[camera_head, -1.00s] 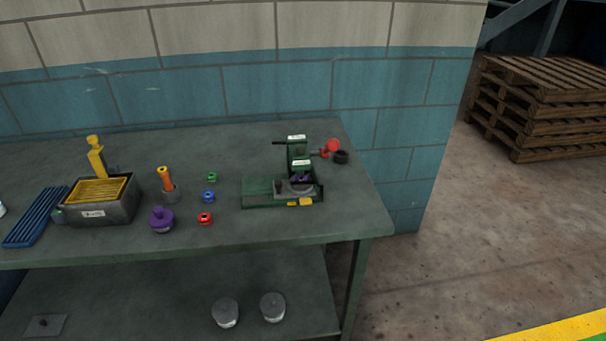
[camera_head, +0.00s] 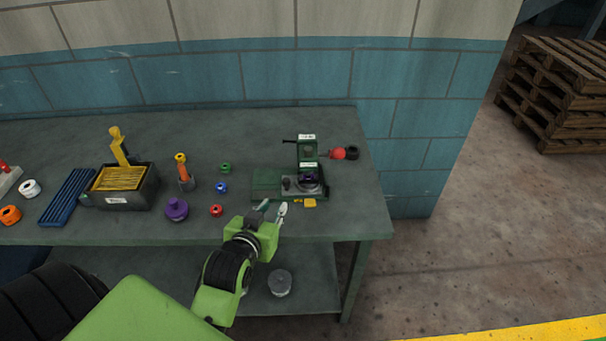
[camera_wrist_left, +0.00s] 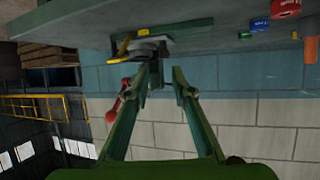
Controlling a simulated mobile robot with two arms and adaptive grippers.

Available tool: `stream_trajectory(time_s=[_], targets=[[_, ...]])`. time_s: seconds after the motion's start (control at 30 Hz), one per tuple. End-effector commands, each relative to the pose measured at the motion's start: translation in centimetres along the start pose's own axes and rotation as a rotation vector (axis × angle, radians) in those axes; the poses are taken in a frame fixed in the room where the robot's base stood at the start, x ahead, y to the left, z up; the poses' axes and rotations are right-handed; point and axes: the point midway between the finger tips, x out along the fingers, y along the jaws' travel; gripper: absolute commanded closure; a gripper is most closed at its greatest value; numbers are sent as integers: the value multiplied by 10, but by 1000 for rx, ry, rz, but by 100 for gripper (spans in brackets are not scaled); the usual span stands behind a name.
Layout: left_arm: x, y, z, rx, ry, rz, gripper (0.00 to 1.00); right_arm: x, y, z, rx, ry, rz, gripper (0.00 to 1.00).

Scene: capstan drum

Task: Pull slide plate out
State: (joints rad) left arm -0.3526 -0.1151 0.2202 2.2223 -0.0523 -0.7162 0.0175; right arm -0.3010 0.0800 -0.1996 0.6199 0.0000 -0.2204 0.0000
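The green capstan machine (camera_head: 267,181) stands on the workbench, right of centre in the head view. A grey plate (camera_head: 294,190) sits low in its base under the green upright (camera_head: 307,150), and a yellow tab (camera_head: 309,203) shows at its front edge. I take the grey plate to be the slide plate. My left gripper (camera_head: 273,209) is open and empty in front of the machine, to the left of the yellow tab and apart from it. In the left wrist view its two fingers (camera_wrist_left: 166,72) stand apart, with the yellow tab (camera_wrist_left: 122,48) beyond them. My right gripper is not in view.
A red knob (camera_head: 338,153) juts from the machine's right side. The bench (camera_head: 345,222) ends just in front of the machine.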

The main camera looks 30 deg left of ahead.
Motion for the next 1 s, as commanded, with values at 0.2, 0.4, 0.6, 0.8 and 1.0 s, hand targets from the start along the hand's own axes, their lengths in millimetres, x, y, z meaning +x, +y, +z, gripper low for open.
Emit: stream_trajectory(time_s=[0.2,0.4,0.6,0.8,1.0], targets=[[10,-8,-16,-12,43,-18,77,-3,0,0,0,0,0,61],[41,-8,-18,-12,43,-17,77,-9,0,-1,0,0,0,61],[75,-8,-19,-13,41,-16,77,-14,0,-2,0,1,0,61],[106,-8,-20,-12,42,-16,77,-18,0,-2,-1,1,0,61],[128,-9,-20,-12,42,-16,77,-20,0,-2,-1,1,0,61]])
